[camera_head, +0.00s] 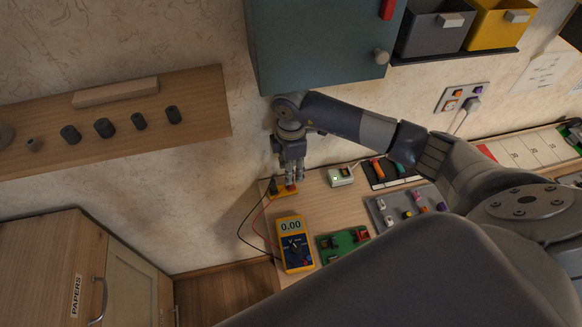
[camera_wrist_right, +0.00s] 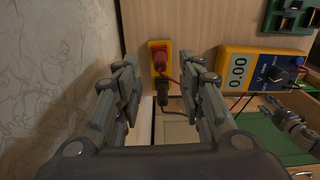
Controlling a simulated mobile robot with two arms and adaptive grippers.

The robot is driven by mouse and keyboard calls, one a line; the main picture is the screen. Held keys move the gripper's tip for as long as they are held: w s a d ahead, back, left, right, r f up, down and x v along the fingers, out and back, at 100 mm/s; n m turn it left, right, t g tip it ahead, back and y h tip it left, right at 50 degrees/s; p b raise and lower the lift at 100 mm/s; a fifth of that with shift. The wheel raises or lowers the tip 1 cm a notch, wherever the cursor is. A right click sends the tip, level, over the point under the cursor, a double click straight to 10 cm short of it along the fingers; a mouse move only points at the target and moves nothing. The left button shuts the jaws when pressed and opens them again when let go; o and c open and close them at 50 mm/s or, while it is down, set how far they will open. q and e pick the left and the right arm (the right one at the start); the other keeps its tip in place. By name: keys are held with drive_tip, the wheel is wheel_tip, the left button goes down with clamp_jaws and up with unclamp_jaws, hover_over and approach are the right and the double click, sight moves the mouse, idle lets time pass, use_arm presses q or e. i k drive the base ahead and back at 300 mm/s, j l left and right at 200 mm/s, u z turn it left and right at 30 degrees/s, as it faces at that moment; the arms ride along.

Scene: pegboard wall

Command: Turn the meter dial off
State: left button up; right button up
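The yellow multimeter (camera_head: 295,243) lies on the wooden worktop and its display reads 0.00. Its dark dial (camera_head: 294,247) is below the display; its pointer is too small to read. In the right wrist view the meter (camera_wrist_right: 234,92) is at the right, its dial (camera_wrist_right: 275,75) outside my right fingers. My right gripper (camera_head: 290,178) is above the worktop near the wall, behind the meter; its fingers (camera_wrist_right: 163,88) are open with nothing held. A grey gripper, apparently my left (camera_wrist_right: 295,127), shows at the lower right, partly cut off; its opening is unclear.
A yellow plate with a red knob (camera_wrist_right: 159,60) and a dark plug (camera_wrist_right: 162,96) show between my right fingers. Meter leads run beside it. A green circuit board (camera_head: 343,243) lies right of the meter. A teal cabinet (camera_head: 320,45) hangs above my right gripper.

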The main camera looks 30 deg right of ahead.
sight(296, 249)
drive_tip(key=k+j, duration=0.2)
drive_tip(key=k, duration=0.3)
drive_tip(key=k+j, duration=0.2)
drive_tip(key=k, duration=0.25)
